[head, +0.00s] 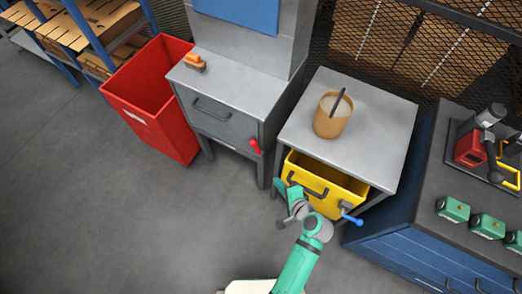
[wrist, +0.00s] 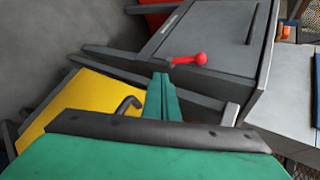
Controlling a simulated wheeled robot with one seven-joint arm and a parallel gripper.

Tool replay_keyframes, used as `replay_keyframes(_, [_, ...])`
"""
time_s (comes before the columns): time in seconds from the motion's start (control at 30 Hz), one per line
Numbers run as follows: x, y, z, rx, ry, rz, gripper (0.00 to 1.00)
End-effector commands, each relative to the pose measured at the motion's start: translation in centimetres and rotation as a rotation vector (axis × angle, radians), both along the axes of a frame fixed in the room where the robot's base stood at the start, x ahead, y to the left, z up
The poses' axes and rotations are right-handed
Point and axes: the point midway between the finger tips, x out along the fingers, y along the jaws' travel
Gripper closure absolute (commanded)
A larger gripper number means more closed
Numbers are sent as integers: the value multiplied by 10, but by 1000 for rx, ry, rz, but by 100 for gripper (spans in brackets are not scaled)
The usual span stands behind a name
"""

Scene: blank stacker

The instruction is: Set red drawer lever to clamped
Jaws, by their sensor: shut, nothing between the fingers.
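The red lever (head: 256,146) sits at the right edge of the grey drawer front (head: 215,118) in the head view, slanting slightly down to the right. In the wrist view the red lever (wrist: 188,59) lies nearly flat across the picture, with its round knob at the right end. My gripper (head: 278,184) is below and to the right of the lever in the head view, apart from it and empty. In the wrist view the green fingers of my gripper (wrist: 161,80) are together, with their tips just below the lever in the picture.
A yellow drawer (head: 325,187) stands open beside my gripper, with a blue lever (head: 351,217) at its right. A tan pot (head: 331,122) stands on the table above it. A red bin (head: 150,95) is left of the grey cabinet. The floor at left is clear.

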Motion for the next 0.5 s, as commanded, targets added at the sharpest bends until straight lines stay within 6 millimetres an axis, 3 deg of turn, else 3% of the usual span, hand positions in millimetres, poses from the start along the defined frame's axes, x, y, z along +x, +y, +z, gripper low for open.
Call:
replay_keyframes(0.1, [20, -1, 29, -19, -62, 78, 100])
replay_keyframes(0.2, [27, -1, 44, -31, -95, 127, 100])
replay_keyframes(0.5, [32, 1, 55, -42, -119, 168, 100])
